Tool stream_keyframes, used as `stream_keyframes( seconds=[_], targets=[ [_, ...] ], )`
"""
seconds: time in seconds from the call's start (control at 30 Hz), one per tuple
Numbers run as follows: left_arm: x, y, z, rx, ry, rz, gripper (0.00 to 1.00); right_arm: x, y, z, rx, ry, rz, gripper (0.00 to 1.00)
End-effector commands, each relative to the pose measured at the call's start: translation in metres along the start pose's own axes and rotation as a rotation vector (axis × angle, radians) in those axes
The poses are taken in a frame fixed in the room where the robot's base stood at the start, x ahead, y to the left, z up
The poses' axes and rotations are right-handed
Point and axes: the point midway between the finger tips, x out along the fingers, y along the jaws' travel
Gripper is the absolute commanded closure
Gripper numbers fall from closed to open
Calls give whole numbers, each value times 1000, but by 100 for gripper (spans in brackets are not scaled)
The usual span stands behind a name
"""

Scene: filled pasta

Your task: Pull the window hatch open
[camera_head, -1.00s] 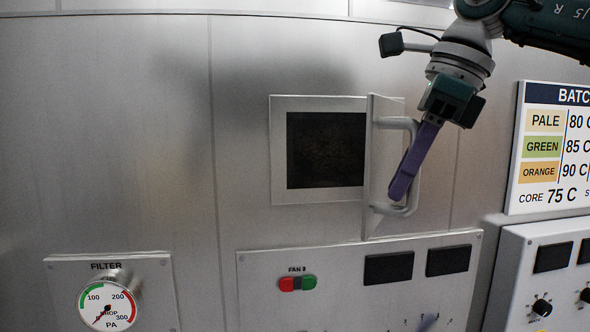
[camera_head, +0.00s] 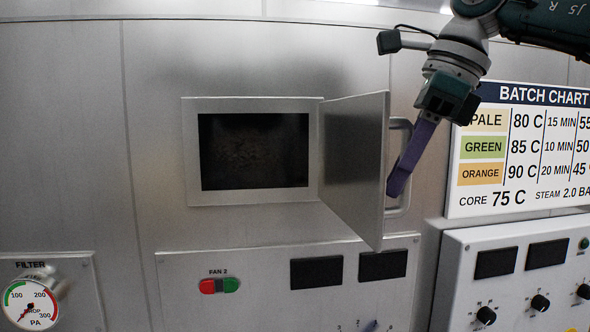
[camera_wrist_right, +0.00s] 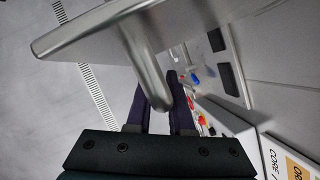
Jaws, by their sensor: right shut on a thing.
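The window hatch door (camera_head: 352,165) is a grey metal panel hinged at the right side of the window frame (camera_head: 192,150). It stands swung well out from the wall, and the dark window opening (camera_head: 253,150) shows beside it. The light metal handle (camera_head: 404,209) is on the door's outer face. My right gripper (camera_head: 398,188), with purple fingers, is shut on the handle. In the right wrist view the handle (camera_wrist_right: 146,66) passes between the dark purple fingers (camera_wrist_right: 162,92), close to the door's edge. My left gripper is not in view.
Below the hatch is a control panel (camera_head: 265,268) with red and green fan buttons and dark displays. A filter gauge (camera_head: 30,303) is at the lower left. A batch chart (camera_head: 525,150) hangs at the right, above another panel with knobs (camera_head: 540,302).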

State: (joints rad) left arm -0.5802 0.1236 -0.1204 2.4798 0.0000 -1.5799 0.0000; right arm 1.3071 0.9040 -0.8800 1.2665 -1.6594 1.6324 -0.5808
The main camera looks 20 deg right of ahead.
Motion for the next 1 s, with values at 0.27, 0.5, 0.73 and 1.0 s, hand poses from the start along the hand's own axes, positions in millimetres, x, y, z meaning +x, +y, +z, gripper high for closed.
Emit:
stream_keyframes(
  seconds=[0.27, 0.5, 0.73, 1.0],
  targets=[
    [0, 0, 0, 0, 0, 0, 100, 2, 1, -5, 5, 19, 14, 100],
    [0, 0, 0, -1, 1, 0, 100, 2, 1, -6, 6, 20, 13, 100],
    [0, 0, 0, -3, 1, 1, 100, 2, 1, -6, 7, 20, 12, 68],
    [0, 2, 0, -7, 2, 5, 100, 1, 0, -4, 5, 15, 8, 50]
  ],
)
